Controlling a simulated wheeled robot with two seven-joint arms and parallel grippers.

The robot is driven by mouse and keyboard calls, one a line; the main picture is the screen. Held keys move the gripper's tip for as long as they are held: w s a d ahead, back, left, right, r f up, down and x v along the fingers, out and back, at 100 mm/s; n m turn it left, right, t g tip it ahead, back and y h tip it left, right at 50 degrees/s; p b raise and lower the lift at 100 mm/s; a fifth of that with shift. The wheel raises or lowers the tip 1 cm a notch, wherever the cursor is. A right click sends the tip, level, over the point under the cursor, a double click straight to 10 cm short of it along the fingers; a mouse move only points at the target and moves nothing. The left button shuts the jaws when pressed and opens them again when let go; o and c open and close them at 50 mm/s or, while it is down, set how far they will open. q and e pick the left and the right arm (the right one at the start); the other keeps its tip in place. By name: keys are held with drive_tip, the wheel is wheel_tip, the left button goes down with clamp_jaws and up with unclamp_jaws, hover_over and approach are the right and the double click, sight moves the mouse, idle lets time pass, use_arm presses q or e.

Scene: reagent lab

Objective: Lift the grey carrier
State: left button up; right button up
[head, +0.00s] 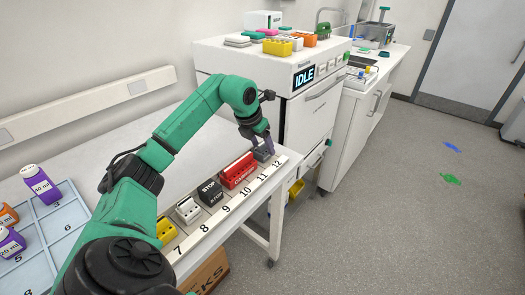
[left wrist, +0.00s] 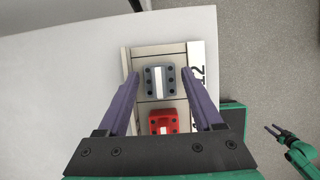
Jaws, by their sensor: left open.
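The grey carrier (left wrist: 160,80) is a small block with dark round sockets and a pale strip down its middle. It stands on the numbered strip beside the number 12. In the head view the carrier (head: 262,154) is partly hidden by my left gripper (head: 262,142). In the left wrist view my left gripper (left wrist: 161,76) is open, with one finger on each side of the carrier. Gaps show between the fingers and the carrier. What appears to be my right gripper (left wrist: 273,130) is small at the lower right, away from the strip; its opening is unclear.
A red carrier (left wrist: 163,123) stands close beside the grey one. Further along are a black STOP block (head: 210,193), a white block (head: 188,210) and a yellow block (head: 166,231). A white machine (head: 311,112) reading IDLE stands past the table's end.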

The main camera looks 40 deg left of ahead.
use_arm(q)
drive_tip(key=shift+w+a+f, duration=0.1)
drive_tip(key=shift+w+f, duration=0.05)
drive_tip(key=shift+f, duration=0.15)
drive_tip(key=shift+r, duration=0.1)
clamp_jaws()
